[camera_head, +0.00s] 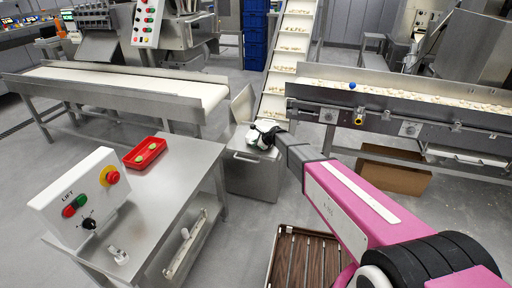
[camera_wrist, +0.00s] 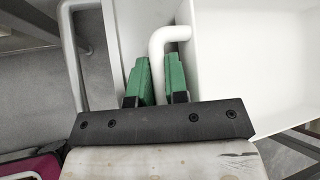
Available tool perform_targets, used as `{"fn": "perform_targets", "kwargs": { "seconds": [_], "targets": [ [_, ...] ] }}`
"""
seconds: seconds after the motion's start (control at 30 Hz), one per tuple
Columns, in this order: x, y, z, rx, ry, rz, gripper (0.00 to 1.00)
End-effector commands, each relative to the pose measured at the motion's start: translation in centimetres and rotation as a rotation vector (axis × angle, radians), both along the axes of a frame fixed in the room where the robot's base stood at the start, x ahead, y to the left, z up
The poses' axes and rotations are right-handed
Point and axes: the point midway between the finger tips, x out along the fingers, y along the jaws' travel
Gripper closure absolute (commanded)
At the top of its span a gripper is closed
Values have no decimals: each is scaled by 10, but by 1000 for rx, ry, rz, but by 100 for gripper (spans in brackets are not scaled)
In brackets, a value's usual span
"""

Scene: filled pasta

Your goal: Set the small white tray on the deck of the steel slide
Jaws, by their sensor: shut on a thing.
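My gripper (camera_head: 262,137) is at the far end of my outstretched arm, low over a grey steel box in the middle of the head view. In the wrist view its green finger pads (camera_wrist: 157,80) are closed around a bent white handle (camera_wrist: 170,35). The handle runs up to the wall of a white, open, tray-like body (camera_wrist: 260,55) with a plain, empty-looking interior, at the right. I take this to be the small white tray; in the head view my gripper mostly hides it. I cannot tell for sure which part is the steel slide's deck.
The steel box (camera_head: 252,178) has an upright panel (camera_head: 243,103) behind it. A steel table (camera_head: 178,178) with a red tray (camera_head: 145,152) and LIFT control box (camera_head: 85,198) stands left. A sloping pasta conveyor (camera_head: 290,55) rises behind. A brown slatted pallet (camera_head: 300,255) lies near front.

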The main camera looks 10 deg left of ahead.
Motion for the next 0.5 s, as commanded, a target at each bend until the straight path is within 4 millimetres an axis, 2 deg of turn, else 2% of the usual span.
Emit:
{"fn": "perform_targets", "kwargs": {
  "seconds": [0.1, 0.27, 0.3, 0.37, 0.5],
  "targets": [
    [0, 0, -11, -1, 0, 0, 100],
    [0, 0, -10, 0, 0, 0, 100],
    [0, 0, -10, 0, 1, 1, 76],
    [0, 0, -10, 0, 1, 1, 60],
    [0, 0, -10, 0, 0, 0, 60]
  ]
}}
